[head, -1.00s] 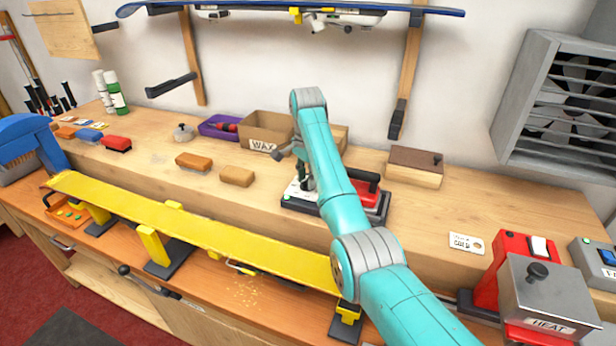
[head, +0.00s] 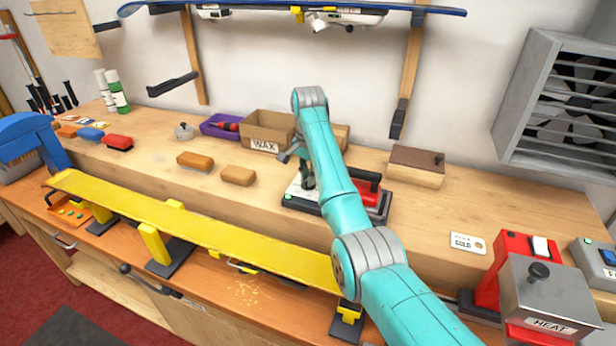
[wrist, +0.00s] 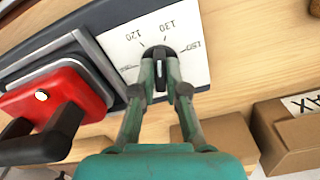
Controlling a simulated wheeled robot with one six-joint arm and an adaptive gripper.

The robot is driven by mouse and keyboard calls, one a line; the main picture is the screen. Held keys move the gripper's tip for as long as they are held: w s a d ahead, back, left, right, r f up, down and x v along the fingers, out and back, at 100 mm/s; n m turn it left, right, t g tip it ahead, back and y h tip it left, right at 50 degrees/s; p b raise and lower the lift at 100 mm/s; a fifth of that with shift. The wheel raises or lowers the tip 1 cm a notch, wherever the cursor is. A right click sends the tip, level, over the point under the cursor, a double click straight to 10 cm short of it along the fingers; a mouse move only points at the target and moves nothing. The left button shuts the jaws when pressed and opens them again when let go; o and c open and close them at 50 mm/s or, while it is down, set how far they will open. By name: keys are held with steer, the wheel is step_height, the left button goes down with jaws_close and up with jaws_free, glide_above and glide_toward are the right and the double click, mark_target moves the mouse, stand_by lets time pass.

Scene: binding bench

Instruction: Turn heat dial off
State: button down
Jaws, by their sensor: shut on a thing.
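The heat dial (wrist: 159,72) is a small dark knob on a white plate (wrist: 192,74) printed with temperature marks, among them 120 and 130. My gripper (wrist: 160,80) is shut on the dial, with one finger on each side, in the wrist view. In the head view my gripper (head: 307,180) reaches down to the white plate (head: 295,189) beside the red iron (head: 367,191). The dial itself is hidden there by my gripper and arm. A small green light shows at the plate's front edge.
The red iron (wrist: 55,92) with a black handle sits close beside the plate. A cardboard wax box (head: 265,133) stands behind. A yellow ski (head: 190,229) lies along the front. A metal box marked HEAT (head: 549,295) stands at right.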

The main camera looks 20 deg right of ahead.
steer(key=n, duration=0.5)
steer(key=shift+n, duration=0.3)
steer(key=n, duration=0.9)
steer(key=shift+d, duration=0.1)
steer(key=n, duration=0.4)
steer(key=shift+n, duration=0.4)
steer(key=c, duration=1.2)
jaws_free()
